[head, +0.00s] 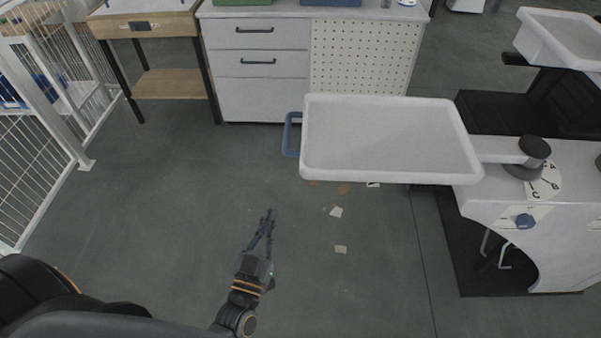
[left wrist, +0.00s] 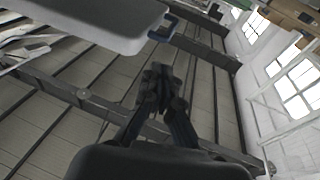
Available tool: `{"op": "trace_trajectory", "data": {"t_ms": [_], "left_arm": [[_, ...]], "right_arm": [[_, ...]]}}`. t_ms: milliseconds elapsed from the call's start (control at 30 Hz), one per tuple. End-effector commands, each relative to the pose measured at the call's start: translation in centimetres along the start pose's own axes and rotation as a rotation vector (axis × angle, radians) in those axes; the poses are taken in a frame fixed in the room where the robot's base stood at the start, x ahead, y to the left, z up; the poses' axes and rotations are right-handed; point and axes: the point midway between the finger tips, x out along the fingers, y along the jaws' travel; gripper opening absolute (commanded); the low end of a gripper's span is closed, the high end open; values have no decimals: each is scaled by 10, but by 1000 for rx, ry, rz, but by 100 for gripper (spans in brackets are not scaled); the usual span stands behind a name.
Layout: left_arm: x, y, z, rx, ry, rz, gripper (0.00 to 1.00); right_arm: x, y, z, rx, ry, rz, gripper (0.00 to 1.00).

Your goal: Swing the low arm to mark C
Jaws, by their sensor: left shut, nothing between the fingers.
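The low arm carries a white tray (head: 385,138) that reaches left from a dark round pivot (head: 535,150). A blue loop handle (head: 291,134) is on the tray's left end. A white dial (head: 546,182) with letters lies by the pivot; mark C (head: 535,194) is at its near side. I cannot tell which mark the arm points to. My left gripper (head: 270,212) is shut and empty, apart from the tray, to the near left of the handle. In the left wrist view, the gripper (left wrist: 160,70) shows below the tray's pale underside (left wrist: 100,22) and blue handle (left wrist: 164,28).
A second white tray (head: 570,38) is higher at far right. Drawers (head: 258,65) stand behind, a wooden-topped table (head: 150,24) back left, a white rail fence (head: 70,120) left.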

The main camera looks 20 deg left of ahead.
Motion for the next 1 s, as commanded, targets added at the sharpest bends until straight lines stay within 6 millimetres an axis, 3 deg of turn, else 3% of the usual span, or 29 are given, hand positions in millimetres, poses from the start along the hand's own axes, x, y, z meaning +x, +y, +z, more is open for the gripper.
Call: {"op": "trace_trajectory", "data": {"t_ms": [100, 267, 700, 1000], "left_arm": [[9, -2, -8, -1, 17, -8, 0], [34, -2, -10, -1, 18, -7, 0], [122, -2, -9, 0, 13, -4, 0], [141, -2, -7, -1, 12, -4, 0]], "right_arm": [[-4, -6, -22, 0, 34, -8, 73], [-12, -12, -36, 1, 55, -15, 73], [-36, -5, -17, -1, 22, -7, 73], [-40, -1, -18, 1, 23, -3, 73]]}}
